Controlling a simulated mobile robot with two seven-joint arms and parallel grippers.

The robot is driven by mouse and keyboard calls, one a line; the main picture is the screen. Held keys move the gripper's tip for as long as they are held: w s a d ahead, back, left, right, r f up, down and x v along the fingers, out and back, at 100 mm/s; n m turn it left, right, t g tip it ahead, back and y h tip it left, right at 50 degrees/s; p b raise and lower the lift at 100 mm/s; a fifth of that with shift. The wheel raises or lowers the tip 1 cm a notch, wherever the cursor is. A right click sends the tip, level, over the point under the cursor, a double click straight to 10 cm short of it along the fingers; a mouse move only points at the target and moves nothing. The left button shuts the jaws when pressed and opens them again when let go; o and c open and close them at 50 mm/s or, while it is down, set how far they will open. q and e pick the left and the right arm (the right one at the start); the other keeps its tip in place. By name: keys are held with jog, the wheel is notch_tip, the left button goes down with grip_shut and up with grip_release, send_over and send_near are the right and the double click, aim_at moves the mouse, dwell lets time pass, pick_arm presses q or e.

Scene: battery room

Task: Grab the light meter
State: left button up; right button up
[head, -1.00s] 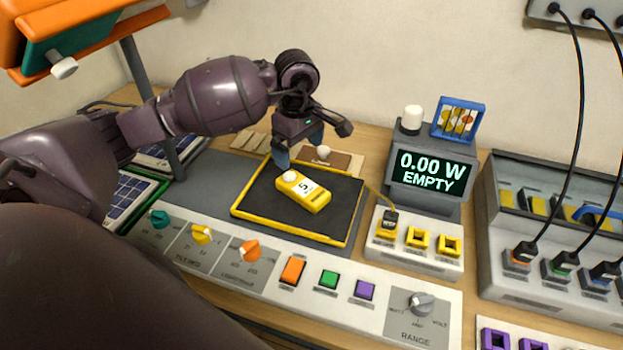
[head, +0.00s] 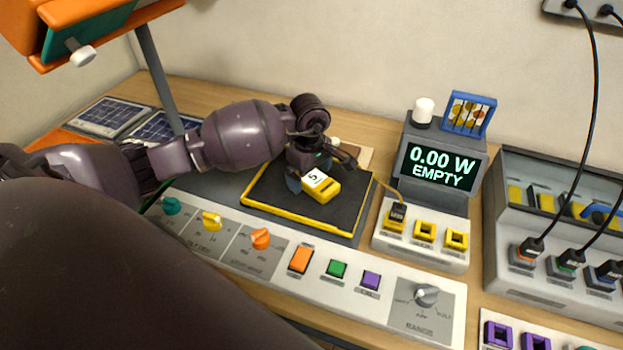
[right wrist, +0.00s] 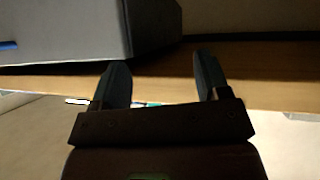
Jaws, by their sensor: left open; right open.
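The light meter (head: 322,188) is a yellow handheld block with a white label. It lies on the black mat with a yellow rim (head: 300,224) in the head view. My left gripper (head: 308,182) is open and low over the meter's left end, hiding part of it. I cannot tell whether the fingers touch it. My right gripper (right wrist: 163,85) shows in the right wrist view, open with nothing between its fingers, away from the meter.
A control panel with knobs and buttons (head: 336,268) runs along the front. A display reading 0.00 W EMPTY (head: 440,168) and a yellow socket block (head: 425,249) stand right of the mat. An orange lamp-like fixture (head: 110,24) hangs at upper left.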

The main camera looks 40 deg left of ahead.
pick_arm(q)
jog(key=c, duration=1.1)
